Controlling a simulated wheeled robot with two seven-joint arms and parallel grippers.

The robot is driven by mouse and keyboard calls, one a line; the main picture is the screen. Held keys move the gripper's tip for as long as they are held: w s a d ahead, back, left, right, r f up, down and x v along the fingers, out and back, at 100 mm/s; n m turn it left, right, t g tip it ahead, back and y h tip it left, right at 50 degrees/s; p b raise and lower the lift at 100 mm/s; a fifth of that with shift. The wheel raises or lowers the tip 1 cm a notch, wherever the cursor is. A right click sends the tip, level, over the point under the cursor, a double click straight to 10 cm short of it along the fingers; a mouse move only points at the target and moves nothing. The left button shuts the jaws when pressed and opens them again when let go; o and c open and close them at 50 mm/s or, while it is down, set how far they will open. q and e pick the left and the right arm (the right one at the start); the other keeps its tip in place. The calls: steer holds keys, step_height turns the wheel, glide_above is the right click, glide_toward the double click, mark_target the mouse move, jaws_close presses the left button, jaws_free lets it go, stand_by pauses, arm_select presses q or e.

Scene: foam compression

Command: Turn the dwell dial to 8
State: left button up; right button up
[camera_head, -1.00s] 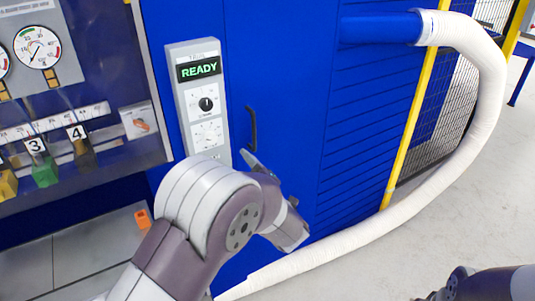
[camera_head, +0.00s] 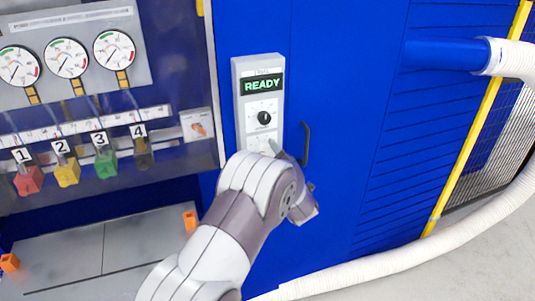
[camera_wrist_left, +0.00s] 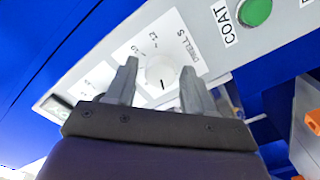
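The dwell dial (camera_wrist_left: 160,73), a pale round knob with a dark tick mark, sits on a white plate lettered "DWELL S" in the left wrist view. Printed numbers, including 12, stand beside it. My left gripper (camera_wrist_left: 160,82) is open, one finger to each side of the knob as seen in that view. I cannot tell whether the fingers touch it. In the head view the control panel (camera_head: 245,100) shows "READY" above a black knob (camera_head: 264,118). My left arm covers the panel's lower part and most of the gripper. My right gripper is out of view.
A green button (camera_wrist_left: 255,12) labelled "COAT" is near the dial in the wrist view. A dark door handle (camera_head: 305,143) stands just right of the panel. Gauges (camera_head: 67,58) and numbered coloured valves (camera_head: 67,172) are at left. A white hose (camera_head: 420,275) runs at right.

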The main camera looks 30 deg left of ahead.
arm_select(q)
steer(key=c, duration=0.7)
steer(key=shift+c, duration=0.2)
steer(key=m+p, duration=0.1)
steer(key=m, duration=0.3)
steer(key=shift+r, duration=0.15)
steer(key=m+p, duration=0.2)
steer(key=m, duration=0.2)
steer(key=shift+m, duration=0.3)
steer(key=m+p, duration=0.3)
steer(key=m, duration=0.2)
steer(key=shift+m+p, duration=0.7)
steer(key=shift+m, duration=1.3)
